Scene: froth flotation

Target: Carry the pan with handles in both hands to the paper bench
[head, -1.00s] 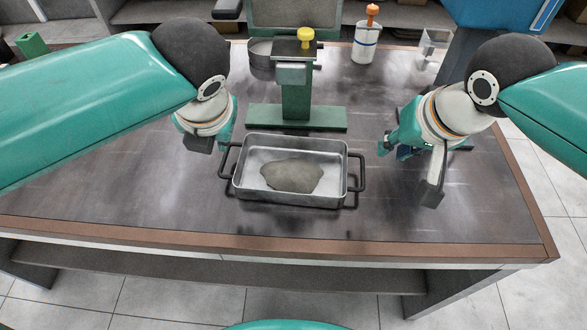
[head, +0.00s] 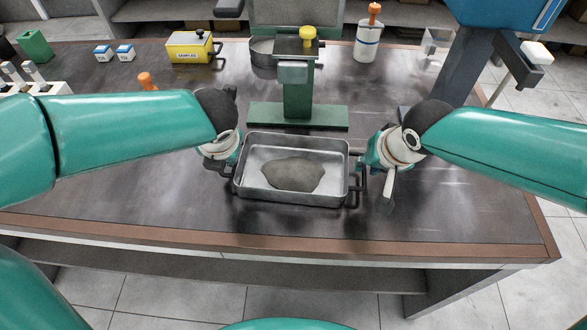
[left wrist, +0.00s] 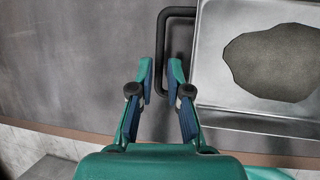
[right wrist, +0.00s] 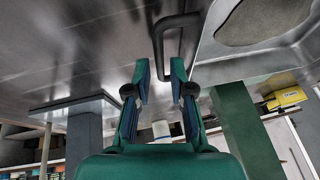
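The metal pan (head: 293,198) sits on the dark bench with a grey lump of material (head: 293,174) in it. Its left handle (left wrist: 164,45) lies between the fingertips of my left gripper (left wrist: 159,75) in the left wrist view, with gaps beside it. Its right handle (right wrist: 158,45) reaches between the fingertips of my right gripper (right wrist: 160,75) in the right wrist view. Both grippers look open, neither closed on its handle. In the head view my right gripper (head: 368,165) is at the pan's right side, and the left is largely hidden by its wrist.
A green stand (head: 297,115) is close behind the pan. A yellow box (head: 188,48), a white bottle (head: 367,45) and an orange-topped item (head: 147,82) are farther back. Bare bench top lies in front of the pan (head: 290,225). I cannot identify the paper bench.

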